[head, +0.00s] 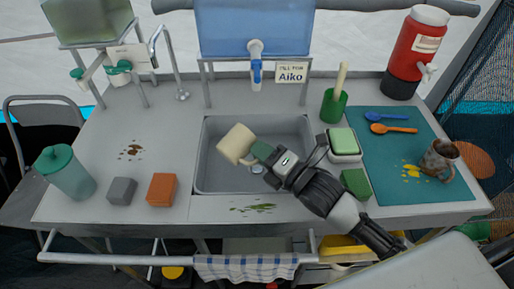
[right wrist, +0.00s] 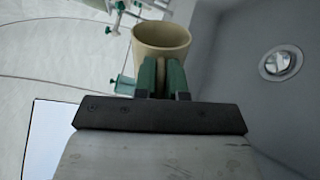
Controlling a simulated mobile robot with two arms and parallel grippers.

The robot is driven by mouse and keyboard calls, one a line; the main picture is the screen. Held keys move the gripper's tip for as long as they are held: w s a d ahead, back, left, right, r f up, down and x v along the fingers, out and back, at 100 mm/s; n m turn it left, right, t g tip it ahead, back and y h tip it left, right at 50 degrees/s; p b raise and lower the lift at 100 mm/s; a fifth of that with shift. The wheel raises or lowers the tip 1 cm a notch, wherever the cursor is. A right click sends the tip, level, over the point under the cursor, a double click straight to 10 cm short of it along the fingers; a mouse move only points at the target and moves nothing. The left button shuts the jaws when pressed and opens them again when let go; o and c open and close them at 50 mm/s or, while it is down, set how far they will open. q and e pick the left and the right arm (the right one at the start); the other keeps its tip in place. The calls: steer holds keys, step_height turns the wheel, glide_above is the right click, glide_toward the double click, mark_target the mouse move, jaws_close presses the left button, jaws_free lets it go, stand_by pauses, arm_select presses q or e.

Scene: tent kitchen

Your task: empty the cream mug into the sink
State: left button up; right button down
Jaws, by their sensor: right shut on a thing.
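The cream mug (head: 235,142) is tilted on its side above the left part of the grey sink (head: 220,180). My right gripper (head: 262,151) comes in from the lower right, its green fingers shut on the mug. In the right wrist view, the fingers (right wrist: 163,78) close on the near side of the mug (right wrist: 163,35), with its rim and part of its inside showing. Whether anything is left in it I cannot tell. The drain (right wrist: 281,63) shows to the right of the mug, clear of it. My left gripper is not in view.
A green cup with a brush (head: 333,105), a green-topped soap dish (head: 344,142) and a green sponge (head: 356,182) stand right of the sink. A brown mug (head: 438,160) is on the teal mat (head: 400,182). Orange (head: 162,190) and grey (head: 121,191) blocks and a green-lidded tumbler (head: 65,174) stand left.

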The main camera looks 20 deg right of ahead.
steer(key=shift+w+d+f+m+b, duration=0.2)
steer(key=shift+d+m, duration=0.1)
steer(key=shift+m, duration=0.25)
steer(key=shift+w+d+f+m+b, duration=0.1)
steer(key=shift+d+f+m+b, duration=0.15)
steer(key=shift+m, duration=0.3)
steer(key=shift+r+m+p, duration=0.1)
steer(key=shift+m+p, duration=0.2)
steer(key=shift+m, duration=0.1)
steer(key=shift+w+d+r+m+p, duration=0.1)
steer(key=shift+d+m+p, duration=0.05)
steer(key=shift+m+p, duration=0.3)
